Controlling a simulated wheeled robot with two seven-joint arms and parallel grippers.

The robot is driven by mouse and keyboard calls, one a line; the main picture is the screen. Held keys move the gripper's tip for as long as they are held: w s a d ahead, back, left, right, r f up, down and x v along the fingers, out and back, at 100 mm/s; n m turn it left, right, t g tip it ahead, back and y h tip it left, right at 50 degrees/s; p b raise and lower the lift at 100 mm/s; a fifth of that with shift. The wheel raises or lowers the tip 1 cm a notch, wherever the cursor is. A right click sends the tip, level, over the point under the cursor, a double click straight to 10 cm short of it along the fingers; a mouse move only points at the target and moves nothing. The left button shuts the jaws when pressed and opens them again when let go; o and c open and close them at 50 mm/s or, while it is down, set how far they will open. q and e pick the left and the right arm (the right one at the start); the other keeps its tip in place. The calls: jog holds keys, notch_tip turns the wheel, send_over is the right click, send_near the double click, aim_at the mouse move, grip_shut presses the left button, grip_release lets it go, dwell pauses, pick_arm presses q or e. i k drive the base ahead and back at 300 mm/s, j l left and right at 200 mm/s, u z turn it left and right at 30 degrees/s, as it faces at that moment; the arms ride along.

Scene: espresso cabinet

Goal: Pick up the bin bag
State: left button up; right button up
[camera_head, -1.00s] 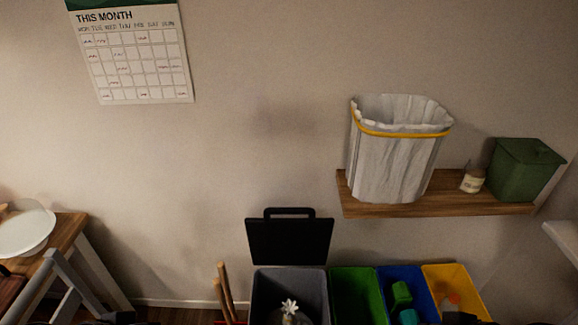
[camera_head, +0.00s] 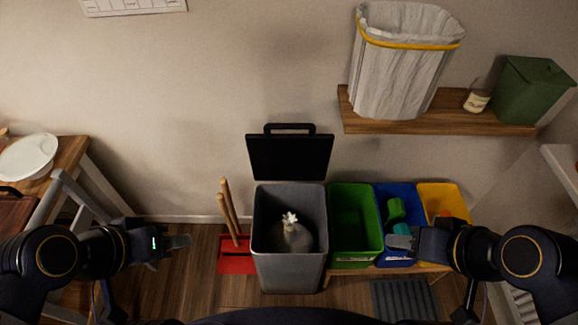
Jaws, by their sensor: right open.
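A grey bin bag (camera_head: 294,239) with a white tied top sits inside the open grey bin (camera_head: 290,274). The bin's black lid (camera_head: 290,158) is tipped up against the wall. My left gripper (camera_head: 180,241) is left of the bin, apart from it, seen side-on, and I cannot tell whether its jaws are apart. My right gripper (camera_head: 398,242) is open, in front of the blue and green boxes and right of the bin. Neither gripper touches the bag. The bag's lower part is hidden in the bin.
Green (camera_head: 352,222), blue (camera_head: 381,195) and yellow (camera_head: 447,197) boxes stand right of the bin. A red holder (camera_head: 237,262) with wooden handles is at its left. A shelf (camera_head: 440,118) above holds a white-lined bin (camera_head: 398,75), a jar and a green box (camera_head: 530,90).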

aim_at(287, 236)
jog(key=j, duration=0.5)
jog(key=i+j+z, duration=0.1)
jog(key=j, duration=0.35)
jog(key=i+j, duration=0.35)
jog(key=j, duration=0.25)
jog(key=i+j, duration=0.2)
jog(key=j+z, duration=0.05)
jog(key=j, duration=0.05)
